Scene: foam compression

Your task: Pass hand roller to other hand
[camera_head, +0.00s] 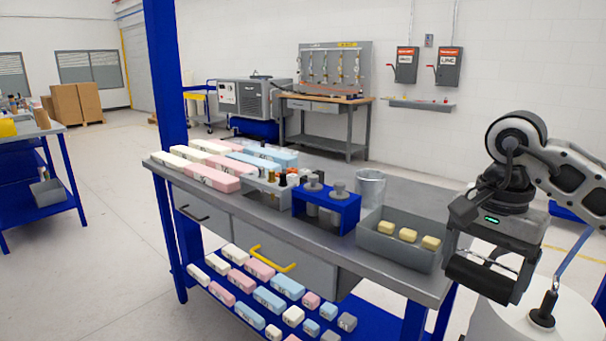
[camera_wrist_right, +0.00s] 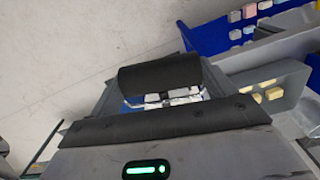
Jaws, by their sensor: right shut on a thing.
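The hand roller (camera_head: 480,279) has a thick black cylinder and is held at the right of the head view. My right gripper (camera_head: 492,264) is shut on it, pointing down, in the air just off the right end of the workbench (camera_head: 400,282). In the right wrist view the black roller (camera_wrist_right: 160,74) lies across the fingers, with a thin metal wire frame beside it. The roller's handle is not clearly visible. My left gripper is in neither view.
A grey tray (camera_head: 372,246) with several yellow blocks stands at the bench's right end. A glass beaker (camera_head: 370,188), blue rack (camera_head: 327,210) and foam blocks (camera_head: 213,177) are farther left. A blue lower shelf (camera_head: 215,306) holds more blocks.

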